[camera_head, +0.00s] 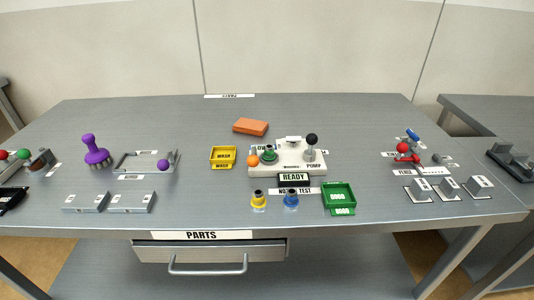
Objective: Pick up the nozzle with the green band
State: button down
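A small grey nozzle-like part with a green band (270,156) stands upright on the left part of a white device (290,168) at the middle of the table. An orange ball (252,160) is close to its left. Two similar parts stand in front of the device, one with a yellow band (258,200) and one with a blue band (291,200). Fine detail is too small to make out. My gripper is not in view.
A black-knobbed lever (311,141) rises on the device's right. A yellow bin (223,157) and a green bin (339,198) flank it; an orange block (250,127) lies behind. A purple-knobbed part (95,152) stands left. A drawer marked PARTS (210,252) is below the front edge.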

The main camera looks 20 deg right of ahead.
aim_at(269, 155)
jog(key=l+u, duration=0.35)
jog(key=l, duration=0.15)
jog(key=l+u, duration=0.35)
jog(key=l, duration=0.2)
jog(key=i+l+u, duration=0.25)
jog(key=l, duration=0.15)
